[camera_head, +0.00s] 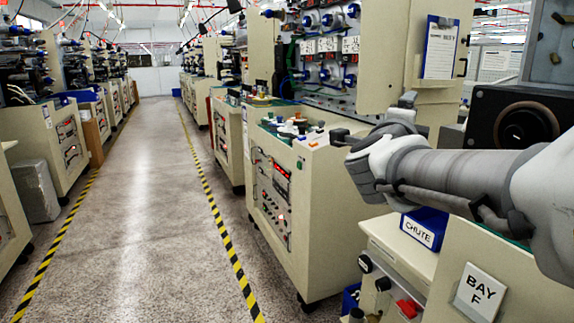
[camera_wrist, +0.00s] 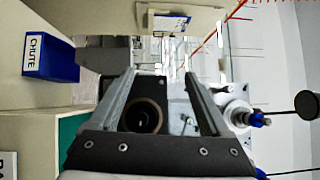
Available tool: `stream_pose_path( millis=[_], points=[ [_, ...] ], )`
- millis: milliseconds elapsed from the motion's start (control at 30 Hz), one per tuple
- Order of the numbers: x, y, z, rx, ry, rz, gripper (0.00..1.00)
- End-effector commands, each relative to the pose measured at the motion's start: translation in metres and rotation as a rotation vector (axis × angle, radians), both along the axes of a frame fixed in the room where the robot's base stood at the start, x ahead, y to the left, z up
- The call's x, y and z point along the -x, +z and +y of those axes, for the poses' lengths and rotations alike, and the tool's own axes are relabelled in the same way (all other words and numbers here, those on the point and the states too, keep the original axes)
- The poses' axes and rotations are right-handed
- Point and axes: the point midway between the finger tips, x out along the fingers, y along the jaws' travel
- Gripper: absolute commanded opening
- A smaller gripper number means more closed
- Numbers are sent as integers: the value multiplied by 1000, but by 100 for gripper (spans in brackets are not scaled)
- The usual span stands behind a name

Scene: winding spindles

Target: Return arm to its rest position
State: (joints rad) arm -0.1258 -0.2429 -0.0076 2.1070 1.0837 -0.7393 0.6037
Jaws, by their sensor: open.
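My arm reaches in from the right edge of the head view, stretched leftward above the bay F cabinet (camera_head: 535,290). In the wrist view my gripper (camera_wrist: 160,76) has its two fingers spread apart, with nothing held between them. Beyond and between the fingers shows a dark panel with a round opening (camera_wrist: 142,116). In the head view the same kind of black box with a round opening (camera_head: 485,128) stands behind my arm. My gripper's fingers cannot be made out clearly in the head view.
A blue bin labelled CHUTE (camera_head: 428,215) sits below my arm; it also shows in the wrist view (camera_wrist: 58,67). A beige machine cabinet (camera_head: 325,215) stands left of my arm, small parts on top. A clear aisle (camera_head: 140,200) with yellow-black floor stripes runs back on the left.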

Motion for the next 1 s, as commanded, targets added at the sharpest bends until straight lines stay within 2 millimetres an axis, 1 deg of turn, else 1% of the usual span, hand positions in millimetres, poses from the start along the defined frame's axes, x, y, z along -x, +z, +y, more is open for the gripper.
stream_pose_path(
  millis=[100, 167, 200, 267, 300, 367, 400, 467, 500, 567, 600, 667, 700, 767, 800, 867, 900, 933, 967, 1000],
  points=[
    [5, -8, 35, 167, 194, 119, 81],
    [10, -17, 53, 259, 287, 184, 81],
    [15, -25, 64, 321, 347, 232, 81],
    [25, -39, 79, 414, 436, 305, 81],
    [33, -50, 89, 479, 492, 355, 81],
    [47, -68, 101, 573, 575, 434, 81],
    [57, -82, 107, 638, 628, 490, 81],
    [75, -103, 115, 730, 706, 576, 81],
    [88, -118, 118, 792, 756, 635, 81],
    [109, -141, 120, 882, 828, 727, 81],
    [124, -156, 119, 938, 875, 791, 81],
    [147, -177, 116, 1020, 940, 887, 81],
    [163, -191, 112, 1069, 982, 953, 81],
    [187, -211, 105, 1136, 1042, 1051, 81],
    [203, -222, 99, 1177, 1080, 1117, 81],
    [228, -239, 88, 1231, 1134, 1217, 81],
    [244, -248, 81, 1264, 1167, 1284, 81],
    [254, -250, 76, 1282, 1189, 1327, 81],
    [250, -229, 77, 1277, 1185, 1313, 81],
    [249, -217, 78, 1276, 1183, 1310, 81]
  ],
)
